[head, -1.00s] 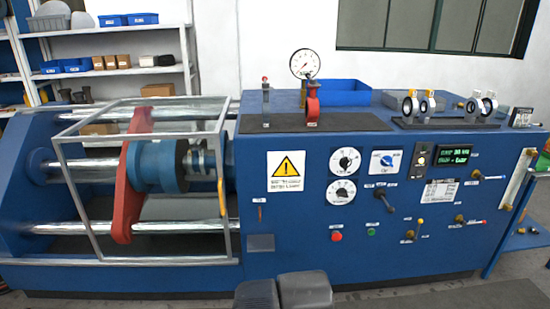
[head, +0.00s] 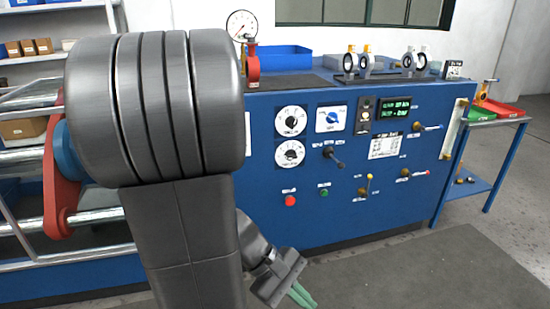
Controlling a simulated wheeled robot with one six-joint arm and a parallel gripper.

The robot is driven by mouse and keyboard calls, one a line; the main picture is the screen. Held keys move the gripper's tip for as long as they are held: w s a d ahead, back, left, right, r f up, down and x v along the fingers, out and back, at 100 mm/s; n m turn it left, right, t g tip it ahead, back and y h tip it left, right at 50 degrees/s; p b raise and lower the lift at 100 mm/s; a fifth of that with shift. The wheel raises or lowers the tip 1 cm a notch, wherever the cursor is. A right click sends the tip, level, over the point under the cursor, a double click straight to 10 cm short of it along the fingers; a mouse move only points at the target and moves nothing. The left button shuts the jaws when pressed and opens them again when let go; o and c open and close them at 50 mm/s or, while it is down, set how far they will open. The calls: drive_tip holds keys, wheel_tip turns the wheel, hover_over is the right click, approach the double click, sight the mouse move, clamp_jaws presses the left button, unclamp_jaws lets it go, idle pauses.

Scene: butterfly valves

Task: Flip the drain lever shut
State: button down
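Several small levers are on the blue panel front in the head view. A black-handled lever (head: 334,157) sits below the blue dial. The labels are too small to read, so I cannot tell which is the drain lever. My gripper (head: 300,295) is low, left of and below these levers, apart from the panel. Its greenish fingertips show, but their gap is unclear.
My arm hides the panel's left part. A red button (head: 290,200) and a green button (head: 324,192) sit near the levers. Round valve bodies (head: 357,63) stand on top. A side table (head: 496,122) with trays stands right. The floor in front is clear.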

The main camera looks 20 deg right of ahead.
drive_tip(key=w+f+n+t+h+b, duration=1)
drive_tip(key=w+f+n+b, duration=0.5)
drive_tip(key=w+f, duration=1.1)
wheel_tip(320, 180, down, 3)
drive_tip(key=b, duration=0.2)
drive_tip(key=shift+w+r+n+b, duration=0.2)
drive_tip(key=shift+n+b, duration=0.2)
drive_tip(key=shift+d, duration=0.1)
